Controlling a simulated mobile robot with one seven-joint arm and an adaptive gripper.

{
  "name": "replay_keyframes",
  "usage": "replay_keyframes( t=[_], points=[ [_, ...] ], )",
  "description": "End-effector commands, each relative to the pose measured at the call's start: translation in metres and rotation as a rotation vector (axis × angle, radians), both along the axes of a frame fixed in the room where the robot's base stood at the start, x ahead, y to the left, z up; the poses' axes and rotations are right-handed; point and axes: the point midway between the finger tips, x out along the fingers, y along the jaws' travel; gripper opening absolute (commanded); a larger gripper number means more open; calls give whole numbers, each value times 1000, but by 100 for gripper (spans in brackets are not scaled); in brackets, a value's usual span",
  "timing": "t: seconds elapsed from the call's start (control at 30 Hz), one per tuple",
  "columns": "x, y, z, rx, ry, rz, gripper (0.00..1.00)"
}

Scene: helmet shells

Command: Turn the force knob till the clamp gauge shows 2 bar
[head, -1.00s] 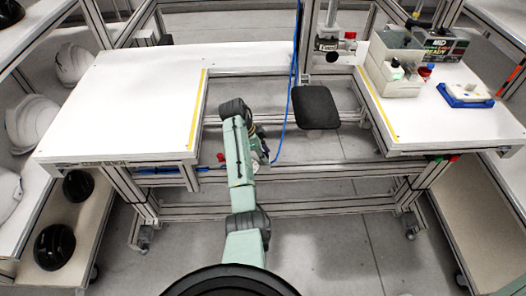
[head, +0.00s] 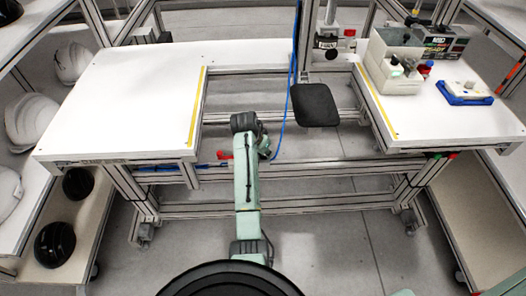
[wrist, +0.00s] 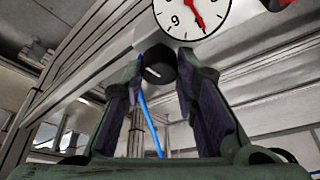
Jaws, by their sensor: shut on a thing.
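A round black knob (wrist: 155,73) with a white mark on its face shows in the wrist view. The two fingers of my gripper (wrist: 160,62) stand on either side of the knob and are shut on it. The mark lies at a slight slant. A white round dial (wrist: 183,12) with black numerals and a red needle is just above the knob, its top cut off by the picture edge. A 9 is legible at its left; the needle points down and slightly right. Whether it reads 2 bar I cannot tell. In the head view my arm hides the knob and gripper.
A blue hose (head: 283,120) hangs behind my arm and shows between the fingers. White tables stand left (head: 130,100) and right (head: 440,115). A dark pad (head: 315,105) is right of my arm. A red part (head: 225,155) sits close to its left.

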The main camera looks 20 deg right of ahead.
Motion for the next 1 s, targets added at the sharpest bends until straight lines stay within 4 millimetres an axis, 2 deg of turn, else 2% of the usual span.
replay_keyframes(
  t=[0.23,0.7,0.73,1.0],
  points=[
    [-1,0,-1,2,4,61,0],
    [-1,1,-1,2,3,71,0],
    [-1,1,-1,2,3,71,29],
    [-1,0,0,1,2,70,47]
  ],
)
